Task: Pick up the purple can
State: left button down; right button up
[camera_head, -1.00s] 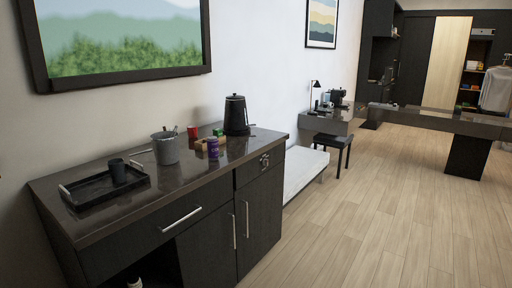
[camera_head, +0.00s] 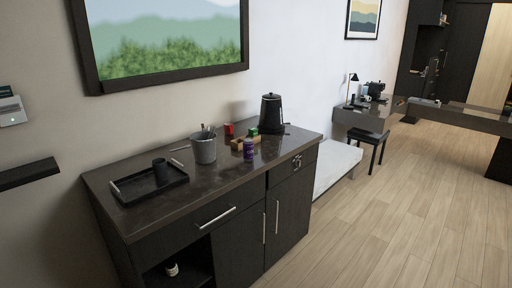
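The purple can (camera_head: 248,149) stands upright on the dark vanity top (camera_head: 215,178), near its front edge. It is right of a grey bucket (camera_head: 203,148) and in front of a small wooden tray (camera_head: 238,143) with small red and green items. Neither of my grippers shows in the head view.
A black tray (camera_head: 181,179) with a dark cup (camera_head: 160,171) sits at the vanity's left end. A black kettle (camera_head: 270,114) stands at the back right. A dark wall shelf (camera_head: 28,174) juts in at the left. Open wooden floor (camera_head: 385,225) lies to the right.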

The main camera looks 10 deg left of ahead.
aim_at(248, 143)
jog(key=i+l+u, duration=0.1)
jog(key=i+l, duration=0.25)
jog(key=i+l+u, duration=0.15)
jog(key=i+l, duration=0.25)
jog(key=l, duration=0.15)
jog(key=i+l+u, duration=0.1)
jog(key=i+l, duration=0.2)
jog(key=l, duration=0.2)
